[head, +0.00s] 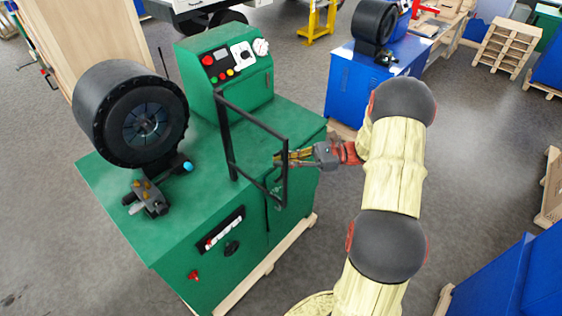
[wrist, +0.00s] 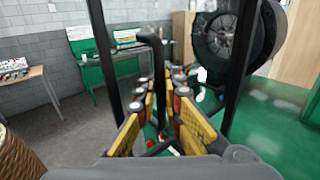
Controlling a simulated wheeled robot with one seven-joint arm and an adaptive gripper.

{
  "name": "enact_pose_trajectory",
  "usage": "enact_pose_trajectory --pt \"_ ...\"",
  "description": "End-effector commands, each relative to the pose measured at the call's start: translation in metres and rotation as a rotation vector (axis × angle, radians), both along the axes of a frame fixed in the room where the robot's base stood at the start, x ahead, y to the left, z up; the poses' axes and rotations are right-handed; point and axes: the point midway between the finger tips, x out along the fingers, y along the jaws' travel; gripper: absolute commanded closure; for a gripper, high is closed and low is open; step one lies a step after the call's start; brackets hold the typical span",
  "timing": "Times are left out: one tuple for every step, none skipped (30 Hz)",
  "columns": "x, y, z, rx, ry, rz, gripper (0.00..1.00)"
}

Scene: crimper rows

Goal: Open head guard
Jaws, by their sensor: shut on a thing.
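The head guard (head: 252,120) is a black open bar frame standing on the green crimper (head: 200,190). It stands out to the right of the black round crimping head (head: 92,105), whose face shows uncovered. My gripper (head: 286,158) is at the guard's outer upright, over the machine's right edge. In the wrist view my gripper (wrist: 162,82) has yellow-padded fingers on both sides of a dark bent bar (wrist: 155,60) of the guard, and is shut on it. The guard's larger bars (wrist: 104,50) rise in front of the camera. The exact contact is partly hidden.
A green control box (head: 225,70) stands at the crimper's back. A small grey fitting (head: 147,198) sits on its top before the head. A blue crimper (head: 350,90) stands behind to the right. Floor is clear to the right; a blue cabinet (head: 500,280) is at lower right.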

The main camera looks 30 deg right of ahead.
Motion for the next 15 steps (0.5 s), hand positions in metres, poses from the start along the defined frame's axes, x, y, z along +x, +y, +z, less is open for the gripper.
enact_pose_trajectory --pt "-0.0016 0.0001 -0.0019 0.000 0.006 0.001 1.00" --pt "-0.0016 0.0001 -0.0020 0.000 0.006 0.001 1.00" --pt "-0.0016 0.0001 -0.0020 0.000 0.006 0.001 1.00" --pt "-0.0016 0.0001 -0.0020 0.000 0.006 0.001 1.00" --pt "-0.0016 0.0001 -0.0020 0.000 0.006 0.001 1.00" --pt "-0.0016 0.0001 -0.0020 0.000 0.006 0.001 0.92" --pt "-0.0016 0.0001 -0.0020 0.000 0.006 0.001 0.90" --pt "-0.0015 0.0002 -0.0019 0.000 0.005 0.001 0.89" --pt "-0.0014 0.0001 -0.0017 0.000 0.005 0.001 0.86" --pt "-0.0012 0.0002 -0.0016 0.001 0.004 0.001 0.86" --pt "-0.0010 0.0001 -0.0015 0.001 0.004 0.000 0.86" --pt "-0.0009 0.0001 -0.0013 0.000 0.003 0.000 0.86" --pt "-0.0008 0.0001 -0.0012 0.000 0.003 0.000 0.86" --pt "-0.0007 0.0001 -0.0010 0.000 0.003 0.000 0.86" --pt "-0.0006 0.0001 -0.0009 0.000 0.002 0.000 0.86"
